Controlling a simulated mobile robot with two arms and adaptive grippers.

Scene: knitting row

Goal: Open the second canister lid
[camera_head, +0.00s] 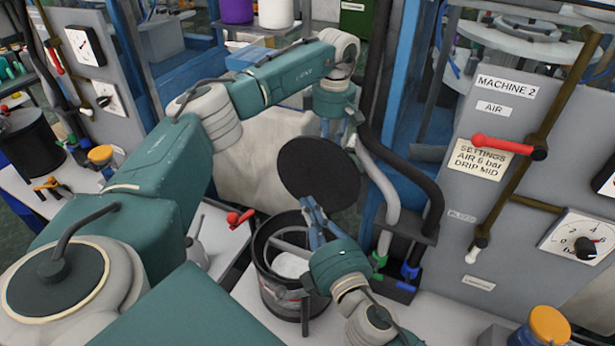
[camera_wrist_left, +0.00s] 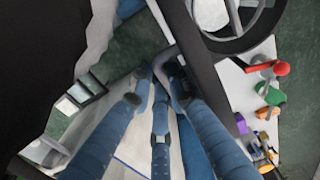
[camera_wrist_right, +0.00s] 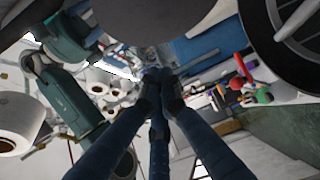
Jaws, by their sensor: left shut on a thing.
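A dark round lid (camera_head: 318,172) is tilted up on edge above an open canister (camera_head: 265,272) with a black rim. A bar crosses the canister's mouth and something white is inside. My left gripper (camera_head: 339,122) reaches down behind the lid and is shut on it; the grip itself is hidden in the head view. In the left wrist view the lid (camera_wrist_left: 40,60) is a dark mass at the left. My right gripper (camera_head: 312,206) is by the lid's lower edge, above the canister. Its fingertips look closed together; whether they touch the lid is unclear.
Machine 2's panel (camera_head: 470,200) stands at the right with a red-handled lever (camera_head: 505,145). Dark hoses (camera_head: 415,180) hang just right of the lid. A red-handled valve (camera_head: 240,218) is left of the canister. A yellow-capped jar (camera_head: 548,326) is at the bottom right.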

